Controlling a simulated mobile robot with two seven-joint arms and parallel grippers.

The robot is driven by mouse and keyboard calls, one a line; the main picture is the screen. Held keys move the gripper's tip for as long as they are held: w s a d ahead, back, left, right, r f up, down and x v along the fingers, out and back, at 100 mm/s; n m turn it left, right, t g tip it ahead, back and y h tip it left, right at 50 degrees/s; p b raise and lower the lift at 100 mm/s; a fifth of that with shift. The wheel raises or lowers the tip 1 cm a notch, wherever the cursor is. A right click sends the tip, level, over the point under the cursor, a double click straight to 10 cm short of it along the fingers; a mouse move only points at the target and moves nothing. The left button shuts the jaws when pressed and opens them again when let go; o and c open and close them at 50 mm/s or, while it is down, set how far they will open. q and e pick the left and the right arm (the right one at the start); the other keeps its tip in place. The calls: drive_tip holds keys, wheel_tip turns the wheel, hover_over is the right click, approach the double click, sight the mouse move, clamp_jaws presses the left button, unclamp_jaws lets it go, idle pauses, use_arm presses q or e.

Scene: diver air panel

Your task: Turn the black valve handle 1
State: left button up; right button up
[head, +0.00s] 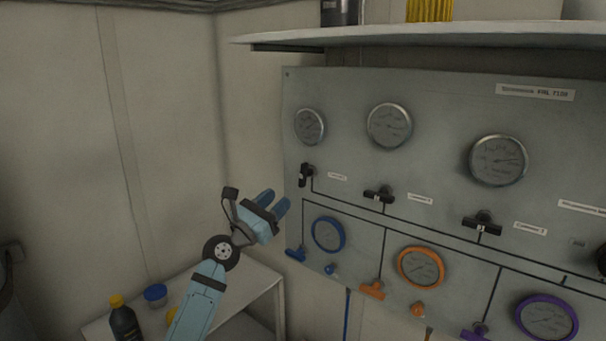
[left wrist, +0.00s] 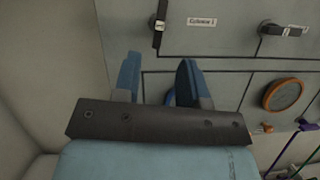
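Three black valve handles sit in a row on the grey panel (head: 345,85). The leftmost black handle (head: 306,174) stands upright; the middle one (head: 379,194) and the right one (head: 482,223) lie crosswise. In the left wrist view the leftmost handle (left wrist: 159,34) shows beyond my fingertips, beside a label. The number on it is too small to read surely. My left gripper (head: 275,203) is open and empty, in front of the panel's left edge, below and left of the leftmost handle, apart from it. My right gripper is not in view.
Gauges and coloured valves, including a blue handle (head: 296,254) and an orange handle (head: 372,290), fill the panel. A shelf (head: 430,36) juts out above. A small table (head: 262,282) with a dark bottle (head: 124,322) stands lower left. Free space lies left of the panel.

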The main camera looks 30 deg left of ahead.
sight(301, 177)
use_arm(q)
drive_tip(key=p+x, duration=0.1)
drive_tip(key=x, duration=0.9)
drive_tip(key=shift+w+p, duration=0.25)
drive_tip(key=shift+p, duration=0.1)
clamp_jaws()
